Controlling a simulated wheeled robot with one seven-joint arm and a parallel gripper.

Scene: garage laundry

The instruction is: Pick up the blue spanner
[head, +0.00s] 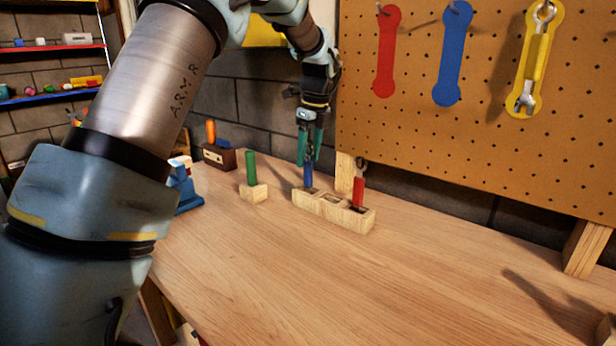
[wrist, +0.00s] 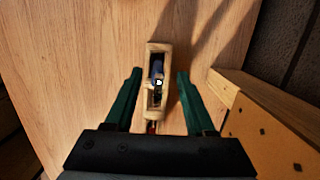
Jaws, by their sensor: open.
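The blue spanner (head: 308,174) stands upright in the left slot of a wooden holder (head: 333,209) on the workbench. In the wrist view its blue handle and metal end (wrist: 158,74) show in the holder (wrist: 158,47). My gripper (head: 309,160) is above that slot, pointing down. In the wrist view its green fingers (wrist: 160,72) are open, one on each side of the spanner, with gaps between. The spanner's upper end is partly hidden by the fingers in the head view.
A red spanner (head: 358,190) stands in the holder's right slot; the middle slot looks empty. A green-handled tool in a wooden block (head: 253,192) stands to the left. The pegboard (head: 420,130), with red, blue and yellow shapes, rises close behind. The bench front (head: 400,290) is clear.

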